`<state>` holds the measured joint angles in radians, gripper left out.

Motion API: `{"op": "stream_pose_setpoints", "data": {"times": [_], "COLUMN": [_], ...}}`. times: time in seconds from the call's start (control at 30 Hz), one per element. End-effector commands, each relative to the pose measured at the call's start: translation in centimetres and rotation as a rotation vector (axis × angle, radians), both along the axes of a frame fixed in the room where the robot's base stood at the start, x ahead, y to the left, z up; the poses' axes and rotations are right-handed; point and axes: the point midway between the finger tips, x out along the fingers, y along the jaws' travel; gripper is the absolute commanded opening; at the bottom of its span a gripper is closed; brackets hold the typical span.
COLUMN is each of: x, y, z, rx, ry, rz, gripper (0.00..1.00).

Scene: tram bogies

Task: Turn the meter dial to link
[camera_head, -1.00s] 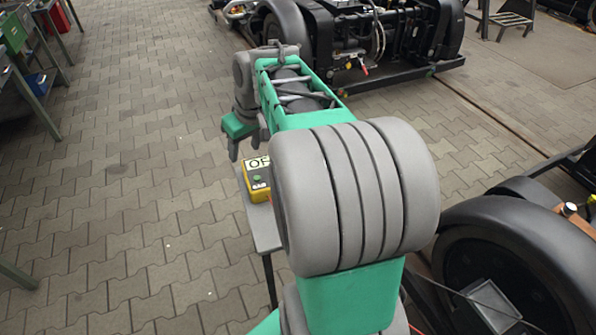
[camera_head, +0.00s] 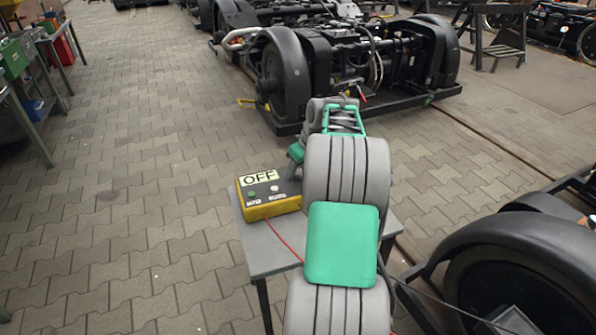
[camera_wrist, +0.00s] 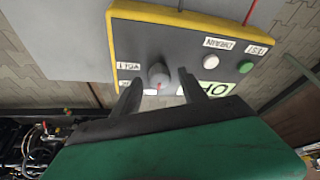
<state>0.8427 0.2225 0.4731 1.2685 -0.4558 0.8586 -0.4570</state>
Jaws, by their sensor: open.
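The meter (camera_head: 270,207) is a yellow box with a dark top and an OFF display (camera_head: 259,178), on a small grey table. In the wrist view the meter (camera_wrist: 140,14) appears upside down. Its round grey dial (camera_wrist: 158,73) has a red mark on the side facing the lower picture edge. My gripper (camera_wrist: 158,83) is open, with one dark finger on each side of the dial; I cannot tell whether they touch it. One label left of the dial reads VOLT; another below it is partly covered by a finger. In the head view my arm hides the dial.
A green button (camera_wrist: 245,66) and a white button (camera_wrist: 212,62) sit beside the dial. A red cable (camera_head: 283,240) runs from the meter across the grey table (camera_head: 262,255). Tram bogies stand behind and at right.

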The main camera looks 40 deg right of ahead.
Motion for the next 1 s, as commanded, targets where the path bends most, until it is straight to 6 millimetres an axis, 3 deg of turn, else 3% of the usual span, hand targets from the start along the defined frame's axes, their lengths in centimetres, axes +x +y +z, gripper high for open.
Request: {"op": "stream_pose_setpoints", "data": {"times": [0.1,0.7,1.0], "x": [0.00,0.00,0.01], "y": [0.00,0.04,0.06], "z": [0.06,0.09,0.11], "rx": [0.000,0.000,0.000], "ry": [0.000,0.000,-0.001], "rz": [0.000,0.000,-0.004], "gripper": [0.49,0.00,0.00]}}
